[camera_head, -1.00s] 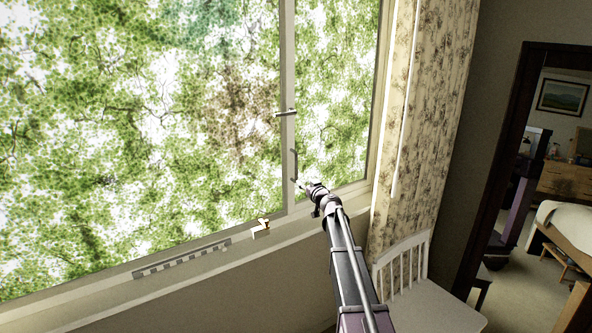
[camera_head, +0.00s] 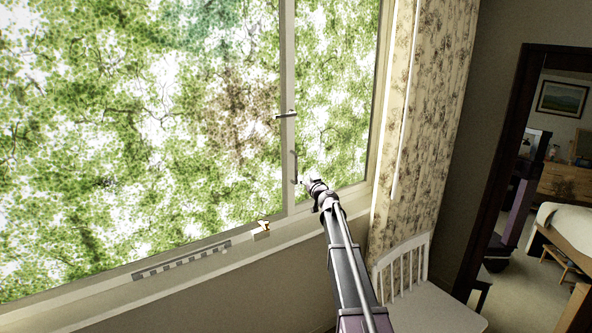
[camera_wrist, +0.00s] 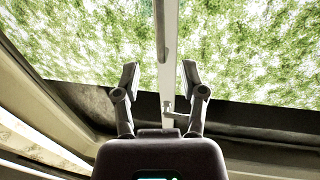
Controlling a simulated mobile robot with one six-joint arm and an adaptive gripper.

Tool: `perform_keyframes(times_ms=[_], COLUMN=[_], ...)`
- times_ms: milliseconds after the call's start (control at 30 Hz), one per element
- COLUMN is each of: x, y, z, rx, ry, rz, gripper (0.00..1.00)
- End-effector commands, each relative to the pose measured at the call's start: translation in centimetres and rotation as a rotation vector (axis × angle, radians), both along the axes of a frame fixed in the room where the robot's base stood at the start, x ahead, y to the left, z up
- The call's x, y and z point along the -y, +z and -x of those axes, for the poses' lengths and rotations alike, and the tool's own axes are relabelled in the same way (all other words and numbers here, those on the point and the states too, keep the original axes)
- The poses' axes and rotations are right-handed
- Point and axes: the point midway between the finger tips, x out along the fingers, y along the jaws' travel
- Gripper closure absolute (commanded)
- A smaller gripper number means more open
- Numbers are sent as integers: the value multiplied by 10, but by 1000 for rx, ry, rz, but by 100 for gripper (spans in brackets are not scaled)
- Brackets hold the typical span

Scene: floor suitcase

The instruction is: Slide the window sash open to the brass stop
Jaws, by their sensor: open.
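The window sash (camera_head: 288,72) has a pale upright stile, with bright foliage behind the glass on both sides. A slim grey vertical handle (camera_head: 294,165) is on the stile's lower part; its bar also shows in the wrist view (camera_wrist: 160,30). A small brass-coloured piece (camera_head: 263,225), perhaps the stop, is at the sill left of the stile. My gripper (camera_head: 306,182) is just right of the handle's lower end in the head view. In the wrist view my gripper (camera_wrist: 160,76) is open, its fingers either side of the handle's line. Contact cannot be told.
A dark-and-light striped strip (camera_head: 181,260) lies along the sill at left. A latch-like piece (camera_head: 286,115) juts from the stile above the handle. A patterned curtain (camera_head: 425,110) hangs at right, with a white chair (camera_head: 430,300) below it.

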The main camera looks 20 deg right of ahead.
Motion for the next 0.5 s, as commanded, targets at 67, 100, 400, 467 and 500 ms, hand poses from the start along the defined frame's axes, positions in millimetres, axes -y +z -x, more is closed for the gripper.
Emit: perform_keyframes(times_ms=[67, 100, 400, 467, 500], x=[-1, -2, -8, -9, -10], y=[0, 0, 0, 0, 0], z=[-15, -21, -67, -76, -81], rx=[0, 0, 0, 0, 0], ry=[0, 0, 1, 1, 1], rz=[0, 0, 0, 0, 0], gripper=[46, 46, 46, 46, 46])
